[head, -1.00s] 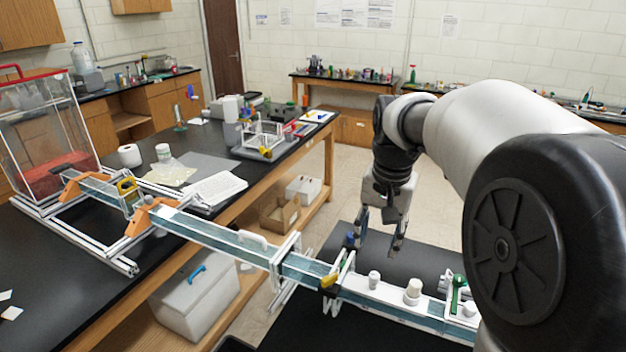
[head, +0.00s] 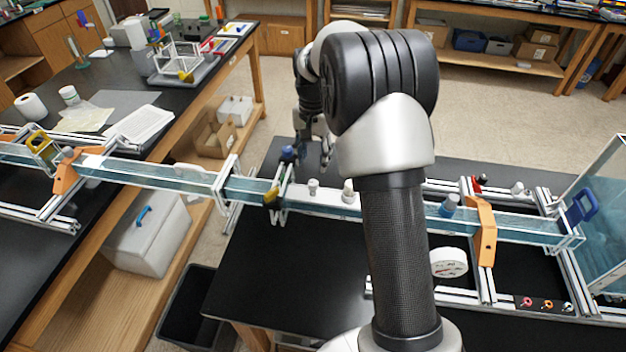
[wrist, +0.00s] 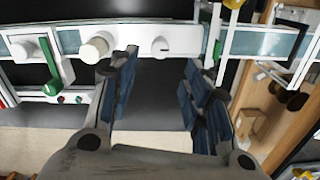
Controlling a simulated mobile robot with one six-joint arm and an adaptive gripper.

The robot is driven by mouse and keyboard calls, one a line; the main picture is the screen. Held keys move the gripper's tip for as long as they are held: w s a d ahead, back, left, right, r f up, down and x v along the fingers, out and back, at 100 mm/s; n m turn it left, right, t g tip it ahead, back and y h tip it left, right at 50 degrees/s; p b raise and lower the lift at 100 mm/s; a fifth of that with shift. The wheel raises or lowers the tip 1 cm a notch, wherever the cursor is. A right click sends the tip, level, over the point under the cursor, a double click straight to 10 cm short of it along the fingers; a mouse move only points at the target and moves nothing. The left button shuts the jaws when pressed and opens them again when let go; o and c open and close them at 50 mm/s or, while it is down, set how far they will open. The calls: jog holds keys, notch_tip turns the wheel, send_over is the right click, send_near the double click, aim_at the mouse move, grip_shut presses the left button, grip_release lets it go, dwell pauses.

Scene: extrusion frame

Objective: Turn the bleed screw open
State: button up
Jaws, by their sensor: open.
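A white plate (wrist: 196,40) on the clear channel carries white round fittings. The small slotted knob (wrist: 160,46), which looks like the bleed screw, sits between my finger lines in the wrist view; its label is not readable. It also shows as a small white knob in the head view (head: 313,187). A larger white knob (wrist: 97,47) and a green lever (wrist: 50,68) stand to its left in the wrist view. My gripper (wrist: 158,72) is open and empty, its blue-padded fingers apart, just short of the plate. In the head view my gripper (head: 318,150) is behind the channel.
A yellow clamp (head: 271,196) and a blue knob (head: 288,152) are close to the plate's left end. An orange bracket (head: 486,232) and a round gauge (head: 449,262) stand at the right. The black bench front (head: 290,290) is clear.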

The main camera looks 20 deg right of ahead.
aim_at(313, 182)
notch_tip(313, 182, down, 8)
jog(key=shift+f+b, duration=0.25)
jog(key=shift+b, duration=0.15)
jog(key=shift+c, duration=0.5)
grip_shut()
